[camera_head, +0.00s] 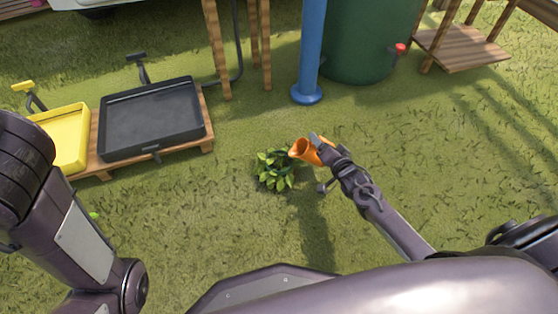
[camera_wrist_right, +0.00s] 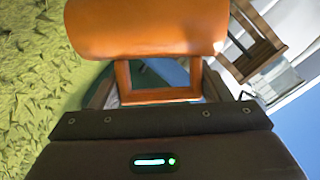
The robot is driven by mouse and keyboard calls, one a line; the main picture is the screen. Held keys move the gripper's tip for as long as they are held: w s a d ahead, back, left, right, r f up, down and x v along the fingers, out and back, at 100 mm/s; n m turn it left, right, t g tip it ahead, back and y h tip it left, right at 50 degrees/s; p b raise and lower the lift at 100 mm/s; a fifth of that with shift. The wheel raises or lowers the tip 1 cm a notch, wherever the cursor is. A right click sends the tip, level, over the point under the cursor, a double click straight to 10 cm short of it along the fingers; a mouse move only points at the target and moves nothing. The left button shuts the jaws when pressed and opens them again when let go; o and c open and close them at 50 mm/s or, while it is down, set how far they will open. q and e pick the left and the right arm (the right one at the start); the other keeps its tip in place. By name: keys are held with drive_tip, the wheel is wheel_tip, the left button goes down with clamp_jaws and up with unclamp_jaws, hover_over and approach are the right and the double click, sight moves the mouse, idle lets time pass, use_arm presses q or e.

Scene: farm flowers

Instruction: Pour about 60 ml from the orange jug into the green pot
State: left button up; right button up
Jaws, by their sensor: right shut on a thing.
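The orange jug (camera_head: 303,151) is held up in front of me, tilted, with its open mouth facing left. In the right wrist view the jug's body (camera_wrist_right: 145,28) and its squared handle fill the upper middle. My right gripper (camera_head: 323,148) is shut on the jug, at the handle side. A leafy green plant (camera_head: 274,171) is just left of and below the jug's mouth. No green pot shows clearly; the leaves may hide it. I cannot see any liquid or stream. My left arm comes in at the left, but its gripper is out of view.
A black tray (camera_head: 153,151) and a yellow tray (camera_head: 68,158) sit on a low wooden stand at the left. A blue post (camera_head: 309,55) and a large dark green barrel (camera_head: 365,35) stand behind. A wooden step (camera_head: 461,49) is at the back right. Grass on the right is clear.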

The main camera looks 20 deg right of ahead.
drive_tip(key=d+f+m+b, duration=0.1)
drive_tip(key=f, duration=0.1)
drive_tip(key=d+f+m+t+y+b, duration=0.1)
drive_tip(key=d+m+b, duration=0.1)
drive_tip(key=s+d+f+m+b, duration=0.1)
drive_tip(key=d+f+m+b, duration=0.1)
drive_tip(key=shift+f+t+y, duration=0.3)
drive_tip(key=shift+f, duration=0.05)
drive_tip(key=shift+d+f+m+t+b, duration=0.4)
drive_tip(key=shift+d+f+m+b, duration=0.2)
drive_tip(key=shift+m+b, duration=0.4)
drive_tip(key=shift+s+d+m, duration=0.1)
drive_tip(key=shift+d+m, duration=0.05)
drive_tip(key=shift+m, duration=0.15)
idle(0.8)
